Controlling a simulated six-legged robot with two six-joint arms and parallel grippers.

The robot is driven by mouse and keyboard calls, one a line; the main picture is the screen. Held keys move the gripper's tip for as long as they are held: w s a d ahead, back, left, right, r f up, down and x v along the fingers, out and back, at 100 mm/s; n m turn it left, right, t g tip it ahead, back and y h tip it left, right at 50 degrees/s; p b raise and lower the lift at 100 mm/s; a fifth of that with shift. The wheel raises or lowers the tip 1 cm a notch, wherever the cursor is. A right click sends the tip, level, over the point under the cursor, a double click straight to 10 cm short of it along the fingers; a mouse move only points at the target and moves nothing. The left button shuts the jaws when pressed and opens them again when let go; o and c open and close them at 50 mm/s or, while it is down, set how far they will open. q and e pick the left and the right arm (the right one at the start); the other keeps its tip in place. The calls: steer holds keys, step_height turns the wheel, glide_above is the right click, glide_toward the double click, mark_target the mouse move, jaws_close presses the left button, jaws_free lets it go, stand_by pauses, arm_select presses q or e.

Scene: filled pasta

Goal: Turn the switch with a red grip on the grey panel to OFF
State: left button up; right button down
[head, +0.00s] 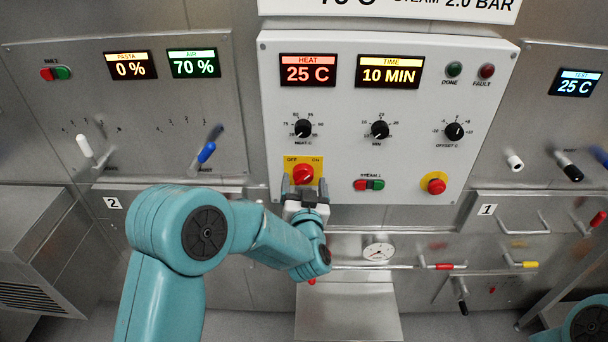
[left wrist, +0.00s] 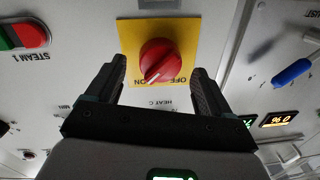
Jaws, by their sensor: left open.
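The switch with a red grip (head: 303,174) sits on a yellow plate (head: 290,162) marked OFF at left and ON at right, low on the left of the grey panel (head: 350,220). In the left wrist view the red grip (left wrist: 161,60) shows upside down, its white line pointing at ON. My left gripper (head: 304,185) is open in front of the switch. In the left wrist view its fingers (left wrist: 159,72) stand on either side of the grip, with gaps between; I cannot tell how deep they reach. My right gripper is not in view.
A red and green button pair (head: 369,185) and a red button on a yellow ring (head: 436,186) lie right of the switch. Black knobs (head: 303,128) sit above. A blue-handled lever (head: 206,152) and a white one (head: 84,146) stand on the left panel.

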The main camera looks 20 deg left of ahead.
arm_select(q)
steer(key=shift+w+a, duration=0.15)
steer(key=shift+w, duration=0.45)
steer(key=shift+w+a, duration=0.2)
steer(key=shift+w, duration=0.05)
